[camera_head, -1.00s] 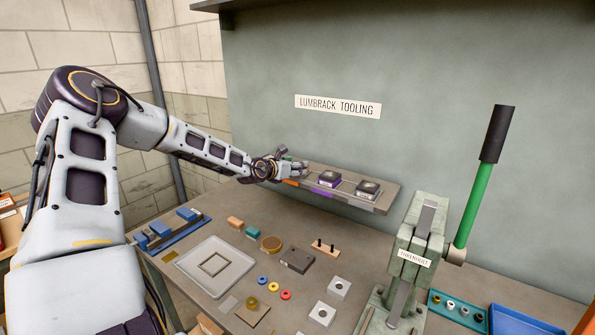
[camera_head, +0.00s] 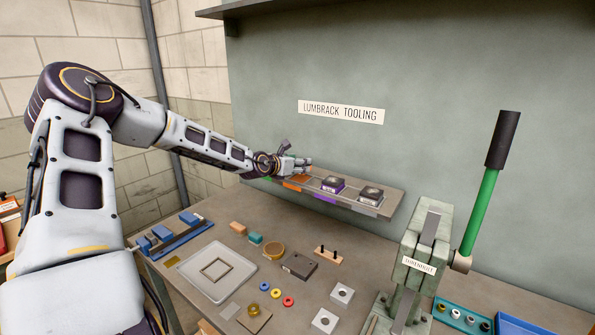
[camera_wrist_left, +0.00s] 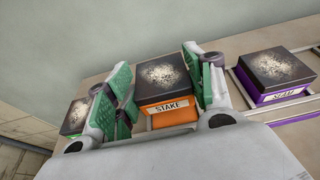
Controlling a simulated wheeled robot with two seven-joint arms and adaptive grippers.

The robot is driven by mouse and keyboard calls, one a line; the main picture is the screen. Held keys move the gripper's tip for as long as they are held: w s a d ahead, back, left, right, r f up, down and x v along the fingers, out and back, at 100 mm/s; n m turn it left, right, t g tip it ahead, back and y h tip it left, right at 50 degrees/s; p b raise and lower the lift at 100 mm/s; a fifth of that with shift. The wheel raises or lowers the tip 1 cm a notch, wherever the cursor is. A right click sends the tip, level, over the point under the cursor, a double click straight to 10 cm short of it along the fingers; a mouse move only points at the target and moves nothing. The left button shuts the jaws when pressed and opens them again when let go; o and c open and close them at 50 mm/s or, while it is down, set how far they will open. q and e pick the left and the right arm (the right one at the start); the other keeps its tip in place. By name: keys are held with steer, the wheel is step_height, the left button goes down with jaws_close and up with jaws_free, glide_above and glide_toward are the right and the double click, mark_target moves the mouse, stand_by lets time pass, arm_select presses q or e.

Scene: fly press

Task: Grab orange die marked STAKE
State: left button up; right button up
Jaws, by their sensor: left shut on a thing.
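The orange die marked STAKE (camera_wrist_left: 167,112) has a dark speckled top and an orange base with a white label. In the left wrist view it sits between the green finger pads of my left gripper (camera_wrist_left: 170,85), which is shut on it. In the head view my left gripper (camera_head: 297,164) is at the left part of the wall shelf (camera_head: 388,202) and hides most of the die. I cannot tell whether the die is clear of the shelf. My right gripper is not in view.
A purple die (camera_wrist_left: 278,70) stands to the right of the held die, and a green die (camera_wrist_left: 76,116) to its left. Another dark-topped die (camera_head: 370,194) stands farther right on the shelf. The fly press (camera_head: 424,262) stands at the right of the bench (camera_head: 190,272).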

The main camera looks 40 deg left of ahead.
arm_select(q)
steer(key=shift+r+b, duration=0.3)
steer(key=shift+r, duration=3.25)
